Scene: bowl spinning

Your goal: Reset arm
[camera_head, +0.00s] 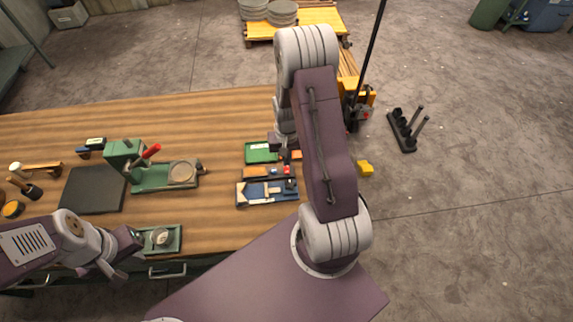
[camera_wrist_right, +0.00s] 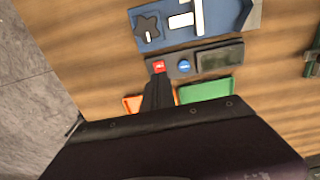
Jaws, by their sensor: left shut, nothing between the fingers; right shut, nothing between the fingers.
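My left gripper (camera_head: 122,270) is low at the left in the head view, shut and empty, beside a green tray (camera_head: 176,240) with a small round grey item (camera_head: 160,237) at the table's front edge. My right arm is raised and folded on the right. Its gripper (camera_head: 278,143) points down by the green and blue trays and is largely hidden by the arm. In the right wrist view its dark fingers (camera_wrist_right: 158,92) are together with nothing between them, over a grey panel (camera_wrist_right: 207,62) with a red and a blue button.
On the wooden table (camera_head: 215,110), a green press (camera_head: 125,160) with a red handle holds a round plate (camera_head: 182,172). A black mat (camera_head: 92,190) and hand tools lie at the left. A blue tray (camera_head: 250,200) sits near my right arm. A black rack (camera_head: 403,135) stands on the floor.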

